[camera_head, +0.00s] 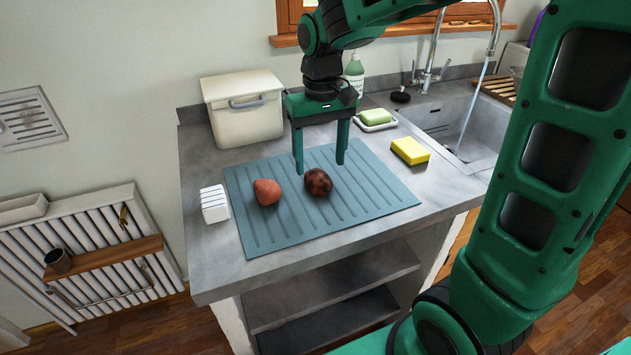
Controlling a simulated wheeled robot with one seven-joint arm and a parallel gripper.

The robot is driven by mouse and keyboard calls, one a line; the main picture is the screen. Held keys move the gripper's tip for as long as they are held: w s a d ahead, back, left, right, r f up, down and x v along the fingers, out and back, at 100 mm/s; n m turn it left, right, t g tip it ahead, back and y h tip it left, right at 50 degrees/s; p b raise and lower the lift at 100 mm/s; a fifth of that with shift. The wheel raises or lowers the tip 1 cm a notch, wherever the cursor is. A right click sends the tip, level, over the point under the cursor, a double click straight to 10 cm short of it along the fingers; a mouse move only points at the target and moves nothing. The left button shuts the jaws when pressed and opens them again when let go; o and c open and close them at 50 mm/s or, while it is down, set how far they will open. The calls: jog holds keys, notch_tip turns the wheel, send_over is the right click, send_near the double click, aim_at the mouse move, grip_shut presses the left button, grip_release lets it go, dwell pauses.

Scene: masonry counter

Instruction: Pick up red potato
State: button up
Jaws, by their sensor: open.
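A red potato (267,192) lies on the left part of a blue-grey ribbed mat (372,192) on the counter. A darker, mottled brown-red round thing (318,183) lies on the mat to its right, apart from it. My gripper (320,168) points down with its two green fingers apart and nothing held between them. Its fingertips are just behind and above the mottled thing, to the right of the red potato. I cannot tell the exact height of the fingertips over the mat.
A white lidded box (245,118) stands behind the mat. A small white ribbed block (214,204) is at the left. A yellow sponge (410,151), a green soap on a dish (375,118), a green bottle (354,75) and the sink (470,120) are to the right.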

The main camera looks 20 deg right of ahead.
aim_at(318, 174)
jog(key=shift+a+f, duration=0.2)
jog(key=shift+f, duration=2.4)
jog(key=c, duration=1.2)
